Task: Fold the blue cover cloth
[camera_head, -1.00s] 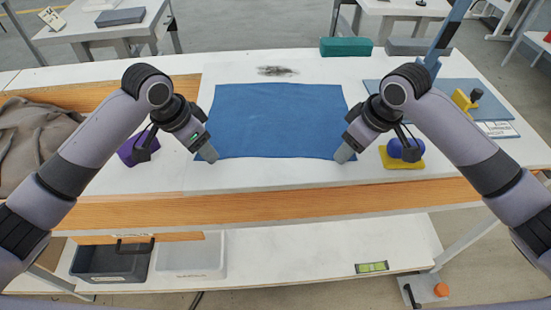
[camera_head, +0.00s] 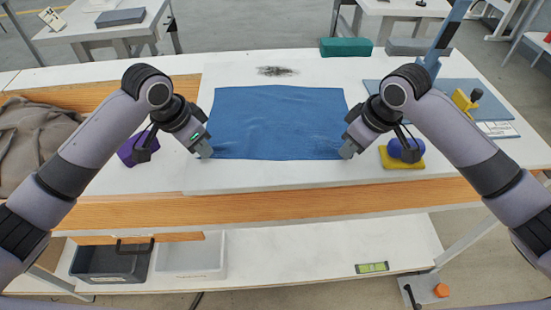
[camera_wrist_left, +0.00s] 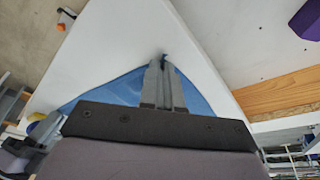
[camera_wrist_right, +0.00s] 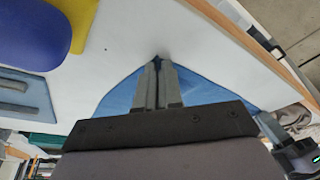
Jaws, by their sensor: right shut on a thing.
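The blue cover cloth (camera_head: 277,120) lies spread on the white table top, with slight ripples. My left gripper (camera_head: 205,153) is at its near left corner. In the left wrist view its fingers (camera_wrist_left: 163,68) are together, with a bit of blue cloth pinched at the tips. My right gripper (camera_head: 348,151) is at the near right corner. In the right wrist view its fingers (camera_wrist_right: 157,68) are shut on that corner. The fingers hide the gripped corners in the head view.
A blue ball-like object (camera_head: 406,149) on a yellow pad (camera_head: 400,161) stands just right of my right gripper. A purple block (camera_head: 136,150) is left of my left gripper. A teal box (camera_head: 346,47) stands behind. A dark smudge (camera_head: 277,71) marks the clear table beyond the cloth.

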